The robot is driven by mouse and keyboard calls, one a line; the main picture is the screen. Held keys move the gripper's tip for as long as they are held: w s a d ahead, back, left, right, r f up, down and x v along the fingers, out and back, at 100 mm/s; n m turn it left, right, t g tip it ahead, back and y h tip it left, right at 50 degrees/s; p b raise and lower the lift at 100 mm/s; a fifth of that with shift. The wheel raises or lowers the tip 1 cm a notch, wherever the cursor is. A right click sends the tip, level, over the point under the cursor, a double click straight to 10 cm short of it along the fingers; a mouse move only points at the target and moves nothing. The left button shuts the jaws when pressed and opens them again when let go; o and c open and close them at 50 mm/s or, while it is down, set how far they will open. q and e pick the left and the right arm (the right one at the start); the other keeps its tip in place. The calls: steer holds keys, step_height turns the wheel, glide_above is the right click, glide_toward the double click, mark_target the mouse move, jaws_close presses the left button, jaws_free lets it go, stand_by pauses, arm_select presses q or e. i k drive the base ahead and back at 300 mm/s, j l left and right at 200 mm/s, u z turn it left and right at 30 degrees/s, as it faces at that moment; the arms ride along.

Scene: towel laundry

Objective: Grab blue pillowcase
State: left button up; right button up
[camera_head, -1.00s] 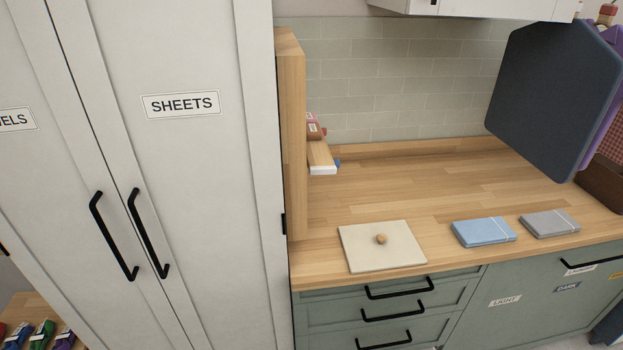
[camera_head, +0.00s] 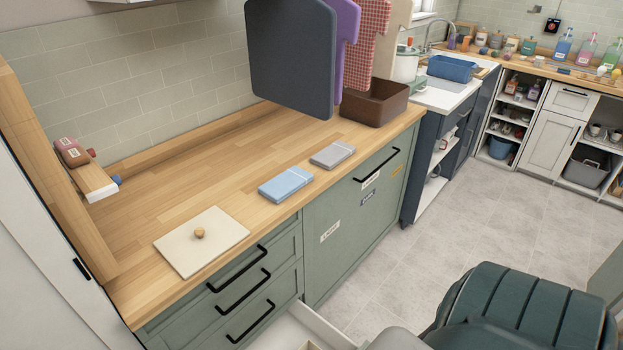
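A folded light blue cloth (camera_head: 286,184), which looks like the blue pillowcase, lies flat on the wooden counter (camera_head: 180,165) near its front edge. A folded grey cloth (camera_head: 332,154) lies just to its right and farther back. Nothing touches or covers the blue cloth. Neither of my grippers shows in the head view, so I cannot see how they stand.
A cream board with a round knob (camera_head: 198,241) lies left of the blue cloth. Dark, purple and checked pieces hang above the counter's right end, by a brown bin (camera_head: 374,103). A drawer (camera_head: 325,330) stands open below.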

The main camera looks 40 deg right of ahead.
mark_target(278, 189)
steer(key=j+z, duration=0.15)
steer(key=z, duration=0.3)
steer(key=k+j+z, duration=0.1)
steer(key=z, duration=0.35)
steer(key=j+z, duration=0.15)
steer(key=z, duration=0.3)
steer(key=i+l+u, duration=0.1)
steer(key=l, duration=0.55)
steer(key=i+l+u, duration=0.1)
steer(key=l, duration=0.55)
steer(key=i+l+u, duration=0.1)
steer(key=l, duration=0.55)
